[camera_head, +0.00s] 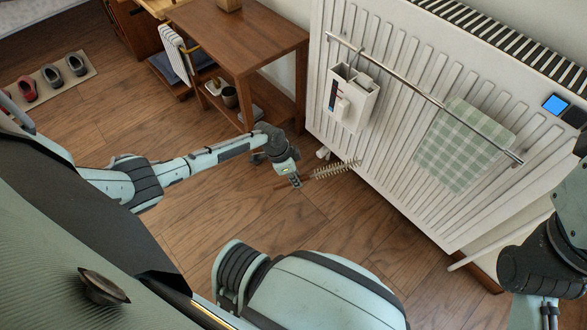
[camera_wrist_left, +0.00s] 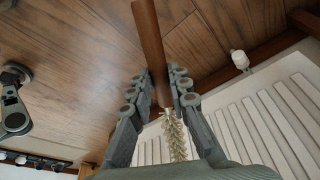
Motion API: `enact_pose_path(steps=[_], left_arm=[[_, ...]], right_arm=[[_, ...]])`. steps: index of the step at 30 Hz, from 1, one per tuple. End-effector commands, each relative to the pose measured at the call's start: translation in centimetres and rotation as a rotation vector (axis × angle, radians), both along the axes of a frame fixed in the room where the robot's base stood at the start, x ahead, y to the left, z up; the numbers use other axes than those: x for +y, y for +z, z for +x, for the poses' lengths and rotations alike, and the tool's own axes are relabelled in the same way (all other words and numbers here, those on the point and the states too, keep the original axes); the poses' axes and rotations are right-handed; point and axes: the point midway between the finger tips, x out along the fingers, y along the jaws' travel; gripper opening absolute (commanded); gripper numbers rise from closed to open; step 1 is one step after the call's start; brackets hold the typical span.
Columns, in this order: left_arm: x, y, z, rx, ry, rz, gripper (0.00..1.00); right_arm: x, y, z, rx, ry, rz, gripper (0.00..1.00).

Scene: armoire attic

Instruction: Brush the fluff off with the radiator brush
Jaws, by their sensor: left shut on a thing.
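My left gripper (camera_head: 291,179) is shut on the radiator brush (camera_head: 337,169) and holds it above the floor in front of the radiator (camera_head: 318,95). The brush has a pale bristle head pointing right, toward the radiator. In the left wrist view, the fingers (camera_wrist_left: 160,88) close around its brown wooden handle (camera_wrist_left: 150,40), and the bristles (camera_wrist_left: 174,138) show between them. The brush looks apart from the radiator. I cannot make out any fluff. My right arm's end (camera_head: 547,308) is at the lower right, cut by the frame, so its jaws are unclear.
A rail (camera_head: 430,98) across the radiator carries a white caddy (camera_head: 352,97) and a green checked cloth (camera_head: 464,145). A wooden table (camera_head: 237,37) stands left of the radiator. Slippers lie on a mat (camera_head: 57,82) at far left. The floor (camera_head: 340,222) between is clear.

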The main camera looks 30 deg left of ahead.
Motion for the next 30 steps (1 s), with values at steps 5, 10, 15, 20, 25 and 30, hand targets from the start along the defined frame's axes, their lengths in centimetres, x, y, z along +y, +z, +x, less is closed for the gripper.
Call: enact_pose_path(steps=[5, 10, 15, 20, 25, 30], left_arm=[[-0.2, 0.0, 0.5, 0.000, 0.000, 0.000, 0.00], [-0.3, -0.1, 0.8, 0.000, 0.000, 0.000, 0.00], [-0.4, -0.1, 1.3, 0.000, 0.000, 0.000, 0.00], [-0.6, -0.1, 1.6, -0.001, 0.000, 0.001, 0.00], [-0.7, -0.1, 2.0, 0.000, 0.000, 0.000, 0.00], [-0.9, -0.1, 2.4, 0.000, 0.000, 0.000, 0.00]], right_arm=[[0.0, -0.3, 0.0, 0.000, 0.000, 0.000, 0.40], [0.0, -0.6, 0.0, 0.000, 0.000, 0.000, 0.40], [0.0, -0.9, 0.0, 0.000, 0.000, 0.000, 0.40], [0.0, -1.1, 0.0, 0.000, 0.000, 0.000, 0.40], [0.0, -1.4, 0.0, 0.000, 0.000, 0.000, 0.40], [0.0, -1.6, 0.0, 0.000, 0.000, 0.000, 0.40]])
